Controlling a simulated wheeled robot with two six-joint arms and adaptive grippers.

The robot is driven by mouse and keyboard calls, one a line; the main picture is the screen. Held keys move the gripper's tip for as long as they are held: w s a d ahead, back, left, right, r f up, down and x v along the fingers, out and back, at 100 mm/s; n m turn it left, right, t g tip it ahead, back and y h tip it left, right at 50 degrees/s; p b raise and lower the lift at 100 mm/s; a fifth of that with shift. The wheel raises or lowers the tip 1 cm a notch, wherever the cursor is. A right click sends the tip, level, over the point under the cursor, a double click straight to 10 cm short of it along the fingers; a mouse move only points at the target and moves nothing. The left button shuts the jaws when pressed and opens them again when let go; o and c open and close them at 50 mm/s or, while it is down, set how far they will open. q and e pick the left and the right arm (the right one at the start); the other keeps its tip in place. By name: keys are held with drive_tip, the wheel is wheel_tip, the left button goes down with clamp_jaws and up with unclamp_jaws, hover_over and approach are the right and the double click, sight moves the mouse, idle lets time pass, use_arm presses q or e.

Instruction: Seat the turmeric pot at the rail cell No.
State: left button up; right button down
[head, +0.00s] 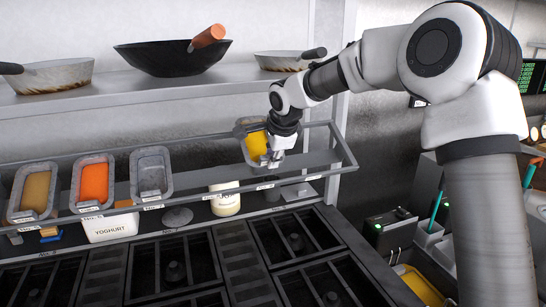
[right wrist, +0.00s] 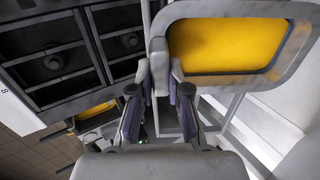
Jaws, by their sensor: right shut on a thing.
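The turmeric pot (head: 255,146) is a grey metal pan with bright yellow contents. It is at the right part of the rail (head: 240,187), tilted, partly behind my gripper. My right gripper (head: 275,158) is shut on the pot's near right edge. In the right wrist view, the fingers (right wrist: 160,95) close on a grey tab at the pot's rim, and the yellow contents (right wrist: 225,47) fill the upper right. Small labels line the rail's front bar, one just below the pot; their numbers are too small to read. I cannot tell whether the pot touches the rail. My left gripper is out of view.
A tan pot (head: 34,192), an orange pot (head: 94,184) and an empty grey pot (head: 151,174) sit along the rail to the left. A yoghurt tub (head: 110,228) and a cream jar (head: 224,203) stand below. Pans, including a black wok (head: 165,57), rest on the shelf above.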

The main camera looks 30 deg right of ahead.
sight(268, 171)
drive_tip(key=shift+b+x, duration=0.7)
drive_tip(key=shift+x, duration=1.1)
drive_tip(key=shift+w+f+b, duration=0.15)
drive_tip(key=shift+f+b, duration=0.1)
drive_tip(key=shift+b, duration=0.05)
idle(0.3)
drive_tip(key=shift+w+d+f, duration=0.1)
drive_tip(key=shift+w+f, duration=0.05)
drive_tip(key=shift+f, duration=0.15)
drive_tip(key=shift+b+x, duration=0.5)
drive_tip(key=shift+x, duration=0.7)
drive_tip(key=c, duration=1.1)
unclamp_jaws()
drive_tip(key=shift+o, duration=0.2)
drive_tip(key=shift+p+v, duration=0.55)
drive_tip(key=shift+v, duration=3.55)
